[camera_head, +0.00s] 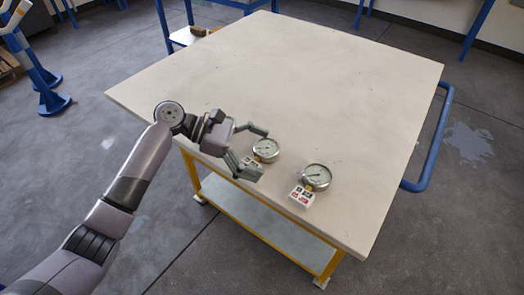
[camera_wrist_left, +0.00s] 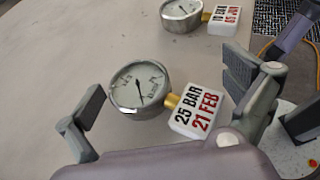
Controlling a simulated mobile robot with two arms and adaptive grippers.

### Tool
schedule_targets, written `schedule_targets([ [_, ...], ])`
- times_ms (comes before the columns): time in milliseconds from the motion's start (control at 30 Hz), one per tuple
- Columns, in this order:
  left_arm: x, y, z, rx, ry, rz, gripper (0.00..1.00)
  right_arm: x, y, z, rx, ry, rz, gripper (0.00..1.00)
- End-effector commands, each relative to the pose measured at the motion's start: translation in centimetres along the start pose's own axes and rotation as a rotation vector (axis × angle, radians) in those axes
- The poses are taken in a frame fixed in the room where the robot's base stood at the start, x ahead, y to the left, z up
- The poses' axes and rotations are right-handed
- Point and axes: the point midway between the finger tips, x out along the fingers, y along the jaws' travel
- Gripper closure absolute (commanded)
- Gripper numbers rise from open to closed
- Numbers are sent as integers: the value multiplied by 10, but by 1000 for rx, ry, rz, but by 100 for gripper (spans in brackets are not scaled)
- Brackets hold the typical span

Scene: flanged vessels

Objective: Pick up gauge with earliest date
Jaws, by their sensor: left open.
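A round silver gauge with a white dial (camera_head: 266,149) lies near the front edge of the table. In the left wrist view the same gauge (camera_wrist_left: 140,88) has a brass stem and a white tag (camera_wrist_left: 197,111) reading "25 BAR" in black and "21 FEB" in red. A second gauge (camera_head: 316,176) lies to its right. It shows at the top of the left wrist view (camera_wrist_left: 181,14), its tag (camera_wrist_left: 224,17) small and seeming to read "05 JUN". My left gripper (camera_head: 258,153) is open, its fingers on either side of the first gauge, holding nothing. My right gripper is out of view.
The pale table top (camera_head: 300,75) is bare beyond the gauges. A blue rail (camera_head: 431,140) runs along its right side. A lower shelf (camera_head: 270,225) with a yellow frame is underneath. Blue stands are at the far left.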

Motion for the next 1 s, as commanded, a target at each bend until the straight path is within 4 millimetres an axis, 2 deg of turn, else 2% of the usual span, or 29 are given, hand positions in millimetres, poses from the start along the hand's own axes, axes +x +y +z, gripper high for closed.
schedule_targets([
  [167,1,0,-1,0,1,1,0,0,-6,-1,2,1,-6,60],
  [400,0,0,-1,0,1,1,15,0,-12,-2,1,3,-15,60],
  [800,0,0,-1,0,1,0,42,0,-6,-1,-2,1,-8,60],
  [1000,0,0,0,1,-1,1,42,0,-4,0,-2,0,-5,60],
])
